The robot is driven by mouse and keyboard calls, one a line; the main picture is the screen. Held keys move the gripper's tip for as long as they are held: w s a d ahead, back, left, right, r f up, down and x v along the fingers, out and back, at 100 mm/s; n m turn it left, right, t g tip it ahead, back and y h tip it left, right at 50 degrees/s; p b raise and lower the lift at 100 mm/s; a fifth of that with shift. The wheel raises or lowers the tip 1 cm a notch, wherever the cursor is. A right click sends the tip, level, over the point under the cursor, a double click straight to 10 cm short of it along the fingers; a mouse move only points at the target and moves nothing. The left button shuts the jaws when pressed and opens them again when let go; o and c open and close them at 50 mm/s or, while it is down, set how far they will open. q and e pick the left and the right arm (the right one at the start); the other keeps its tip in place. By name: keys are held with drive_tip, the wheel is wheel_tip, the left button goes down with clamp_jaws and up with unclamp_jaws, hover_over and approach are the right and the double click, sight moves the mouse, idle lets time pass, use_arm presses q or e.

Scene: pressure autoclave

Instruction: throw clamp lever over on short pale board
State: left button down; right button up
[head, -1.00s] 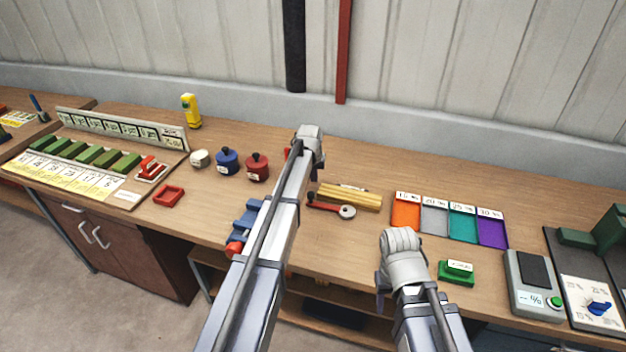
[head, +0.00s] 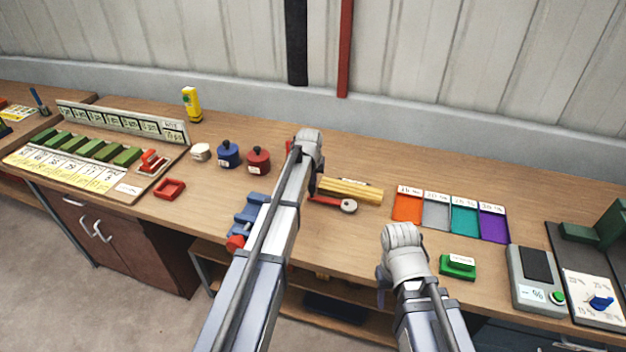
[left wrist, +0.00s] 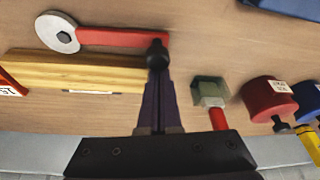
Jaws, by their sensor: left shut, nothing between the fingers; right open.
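A red lever (head: 326,201) with a grey round disc (head: 348,207) at one end lies in front of a yellowish pale wood piece (head: 350,190). The lever (left wrist: 120,38) and wood (left wrist: 80,72) also show in the left wrist view. My left gripper (left wrist: 157,55) is shut and empty, its dark tip over or against the lever's end away from the disc; contact is unclear. A grey-green block (left wrist: 209,90) with a red handle (left wrist: 218,118) stands beside the fingers. My right gripper (head: 383,285) is open, mostly hidden by its own arm, near the table's front.
Red (head: 259,160) and blue (head: 228,155) pots stand left of my left arm. A blue device (head: 247,215) is partly behind that arm. Coloured trays (head: 464,216) and a green block (head: 458,267) lie to the right. The bench between lever and trays is narrow.

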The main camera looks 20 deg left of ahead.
use_arm(q)
drive_tip(key=shift+s, duration=0.2)
drive_tip(key=shift+s+n+y, duration=0.3)
drive_tip(key=shift+s+n, duration=0.35)
drive_tip(key=shift+n, duration=0.05)
drive_tip(key=s+n, duration=0.2)
drive_tip(key=s+d+n+g+y, duration=0.1)
drive_tip(key=s+n, duration=0.1)
drive_tip(key=s+d+n+y, duration=0.1)
drive_tip(key=s+n, duration=0.2)
drive_tip(key=shift+g, duration=0.3)
drive_tip(key=s+d+n, duration=0.1)
drive_tip(key=d, duration=0.1)
drive_tip(key=s+d+n+g, duration=0.1)
drive_tip(key=s+d+n, duration=0.2)
drive_tip(key=d+n, duration=0.1)
drive_tip(key=shift+s+g+y, duration=0.3)
drive_tip(key=shift+s+y, duration=0.05)
drive_tip(key=shift+y, duration=0.05)
drive_tip(key=shift+s+d, duration=0.2)
drive_tip(key=shift+d, duration=0.55)
drive_tip(key=shift+s+d, duration=0.15)
drive_tip(key=shift+d, duration=0.55)
